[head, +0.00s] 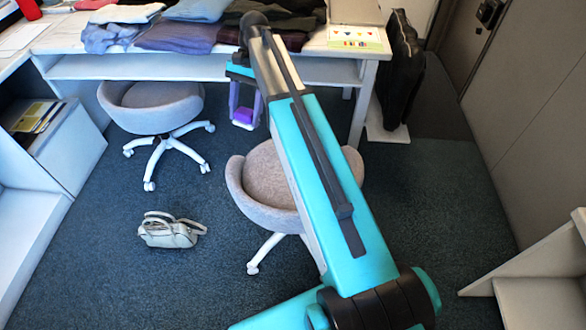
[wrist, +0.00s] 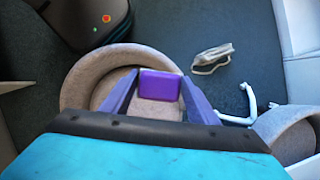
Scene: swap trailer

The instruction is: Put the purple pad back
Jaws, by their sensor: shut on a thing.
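The purple pad (wrist: 160,85) is held between the two fingers of my gripper (wrist: 160,88) in the wrist view. In the head view my gripper (head: 245,110) hangs at the end of the teal arm, in front of the table edge. The pad also shows there as a small purple shape (head: 243,115) at the fingertips. My gripper is shut on the pad. In the wrist view a round grey chair seat lies below the pad, with a gap that I cannot judge.
A white table (head: 310,48) carries folded clothes (head: 180,36) and a card with coloured triangles (head: 355,37). Two grey chairs (head: 150,105) stand in front. A pale handbag (head: 170,232) lies on the carpet. A dark bag (head: 400,75) leans at the table's right end.

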